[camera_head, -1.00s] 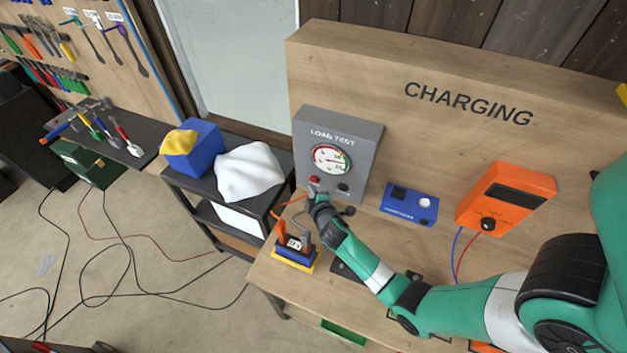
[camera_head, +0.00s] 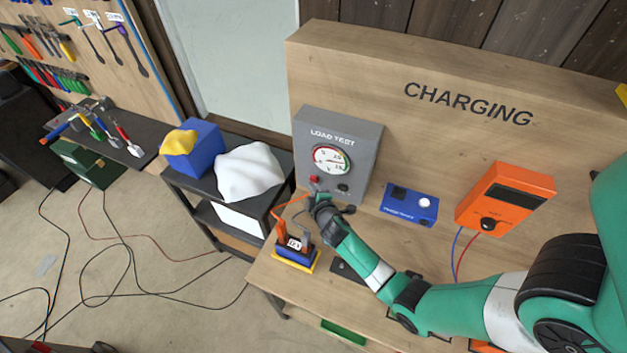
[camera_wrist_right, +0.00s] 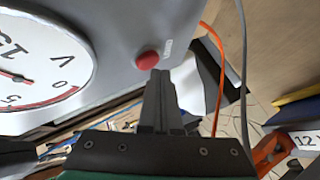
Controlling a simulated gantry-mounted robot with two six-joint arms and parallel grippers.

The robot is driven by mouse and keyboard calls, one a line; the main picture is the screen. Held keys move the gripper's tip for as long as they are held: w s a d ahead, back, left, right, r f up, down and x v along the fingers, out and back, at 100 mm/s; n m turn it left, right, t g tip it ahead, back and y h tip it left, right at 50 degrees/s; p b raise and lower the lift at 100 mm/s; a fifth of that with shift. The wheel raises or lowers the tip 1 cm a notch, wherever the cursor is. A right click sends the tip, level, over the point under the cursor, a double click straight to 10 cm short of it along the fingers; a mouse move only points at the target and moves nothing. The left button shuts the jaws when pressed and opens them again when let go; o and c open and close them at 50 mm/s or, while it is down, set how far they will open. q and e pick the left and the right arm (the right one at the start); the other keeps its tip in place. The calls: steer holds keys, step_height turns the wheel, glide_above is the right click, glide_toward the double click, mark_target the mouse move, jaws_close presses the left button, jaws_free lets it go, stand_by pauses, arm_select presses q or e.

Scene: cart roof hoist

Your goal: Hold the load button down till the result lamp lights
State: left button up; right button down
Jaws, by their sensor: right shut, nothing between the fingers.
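The grey load test box (camera_head: 363,150) stands against the wooden back board, with a round dial gauge (camera_head: 332,159) on its face. The red load button (camera_head: 315,179) sits below the gauge at lower left; it also shows in the wrist view (camera_wrist_right: 147,59). My right gripper (camera_head: 314,189) is shut and empty, its fingertips (camera_wrist_right: 160,74) right by the button's edge. I cannot tell if they touch it. A small dark round fitting (camera_head: 343,188) is right of the button; I cannot tell whether it is the result lamp, and no light shows on it. My left gripper is out of view.
A 12 V battery (camera_head: 294,248) with orange and grey leads stands on the bench below the box. A blue device (camera_head: 409,204) and an orange meter (camera_head: 505,198) are to the right. A cart (camera_head: 205,189) with a white cloth stands to the left.

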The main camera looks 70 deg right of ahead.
steer(key=shift+d, duration=0.55)
stand_by(0.6)
steer(key=shift+a, duration=0.1)
stand_by(5.8)
steer(key=shift+a, duration=0.7)
steer(key=shift+w+a+b, duration=0.15)
steer(key=shift+a+b, duration=0.2)
steer(key=shift+a, duration=2.2)
